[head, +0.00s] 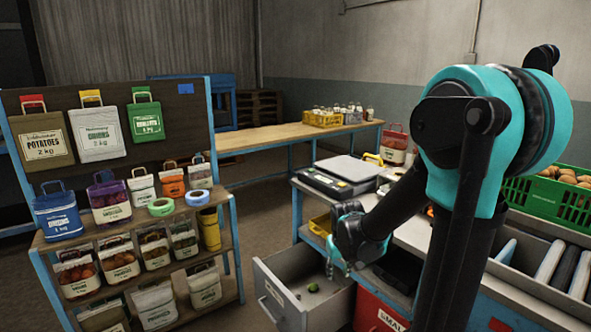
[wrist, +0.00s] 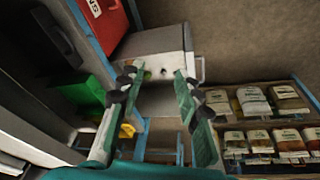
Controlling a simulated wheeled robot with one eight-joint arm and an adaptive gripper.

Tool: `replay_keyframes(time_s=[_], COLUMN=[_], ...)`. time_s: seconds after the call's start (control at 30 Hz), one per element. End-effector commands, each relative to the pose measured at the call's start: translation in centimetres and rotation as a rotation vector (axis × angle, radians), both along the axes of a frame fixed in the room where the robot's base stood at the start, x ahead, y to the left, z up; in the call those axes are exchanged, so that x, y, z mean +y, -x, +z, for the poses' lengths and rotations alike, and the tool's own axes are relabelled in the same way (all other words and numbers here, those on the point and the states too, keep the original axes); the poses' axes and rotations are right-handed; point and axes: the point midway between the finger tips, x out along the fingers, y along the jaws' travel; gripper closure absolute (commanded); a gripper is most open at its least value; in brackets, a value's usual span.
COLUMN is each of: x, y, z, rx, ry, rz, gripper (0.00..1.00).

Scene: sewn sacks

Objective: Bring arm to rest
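My arm reaches over the workbench from the right in the head view, bent at the teal joint. My gripper (head: 340,264) hangs above the open grey drawer (head: 268,289), near the bench's front edge. In the wrist view my gripper (wrist: 154,75) has its two green fingers spread apart, with nothing between them. The drawer also shows beyond the fingertips in the wrist view (wrist: 150,42). A small green thing (head: 313,287) lies inside the drawer.
The workbench (head: 408,236) carries a grey scale (head: 349,168) and a green crate (head: 548,199). A shelf rack (head: 110,238) with sewn sacks stands at the left. A red bin (head: 376,312) sits below the bench. Floor is clear between rack and drawer.

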Motion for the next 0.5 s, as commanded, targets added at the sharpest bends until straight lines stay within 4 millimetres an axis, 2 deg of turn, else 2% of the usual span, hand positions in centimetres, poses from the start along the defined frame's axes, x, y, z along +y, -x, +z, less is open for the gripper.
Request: replay_keyframes(time_s=[0.03,0.3,0.5], x=[-1.0,-4.3,-5.4], y=[1.7,9.5,13.5], z=[0.2,0.0,-1.0], rx=[-0.008,-0.06,-0.088], ry=[-0.007,-0.045,-0.064], rz=[-0.021,-0.115,-0.165], gripper=[0.66,0.66,0.66])
